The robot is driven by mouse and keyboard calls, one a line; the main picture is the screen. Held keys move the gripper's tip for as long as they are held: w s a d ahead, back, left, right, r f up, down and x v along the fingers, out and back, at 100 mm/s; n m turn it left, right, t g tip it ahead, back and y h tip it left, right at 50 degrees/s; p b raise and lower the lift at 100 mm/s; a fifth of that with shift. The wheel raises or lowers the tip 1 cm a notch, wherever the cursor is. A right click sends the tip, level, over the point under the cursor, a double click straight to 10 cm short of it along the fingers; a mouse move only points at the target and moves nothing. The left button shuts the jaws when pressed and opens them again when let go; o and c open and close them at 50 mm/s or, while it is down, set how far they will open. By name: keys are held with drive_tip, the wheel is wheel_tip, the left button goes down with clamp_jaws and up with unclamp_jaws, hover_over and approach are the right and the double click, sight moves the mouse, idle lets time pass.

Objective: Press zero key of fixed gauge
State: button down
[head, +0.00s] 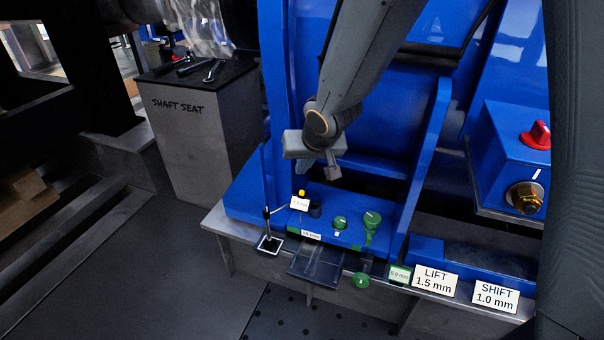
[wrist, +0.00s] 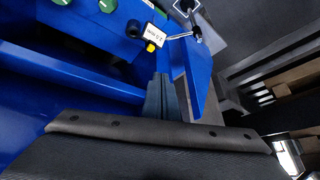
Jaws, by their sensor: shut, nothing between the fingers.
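The fixed gauge (head: 300,203) is a small white display with unclear digits, held by a rod from a black stand (head: 268,243) on the ledge. Its yellow key (head: 301,192) stands at the top of the display. In the wrist view the gauge display (wrist: 154,33) and yellow key (wrist: 151,46) are near the top centre. My gripper (head: 333,174) is shut and empty, above and right of the gauge in the head view. In the wrist view the closed fingertips (wrist: 163,76) point towards the yellow key, with a gap between them.
Green knobs (head: 340,222) and a dark cylinder (head: 315,209) stand right of the gauge on the blue foot. A blue upright plate (head: 276,100) rises behind. Signs reading LIFT (head: 436,280) and SHIFT (head: 495,295) are at the right. The shaft seat block (head: 200,130) stands left.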

drive_tip(key=m+y+p, duration=0.1)
drive_tip(key=y+p, duration=0.1)
drive_tip(key=p, duration=0.4)
hover_over(302, 193)
drive_tip(key=d+y+p, duration=0.1)
drive_tip(key=y+p, duration=0.1)
drive_tip(key=p, duration=0.1)
drive_tip(key=shift+s+m+p, duration=0.1)
drive_tip(key=shift+m+p, duration=0.3)
drive_tip(key=shift+f, duration=0.25)
wheel_tip(302, 193, down, 6)
drive_tip(key=b, duration=0.8)
drive_tip(key=shift+r, duration=0.15)
drive_tip(key=shift+f+b, duration=0.65)
drive_tip(key=shift+f, duration=0.65)
drive_tip(key=shift+f, duration=0.15)
drive_tip(key=shift+f, duration=0.3)
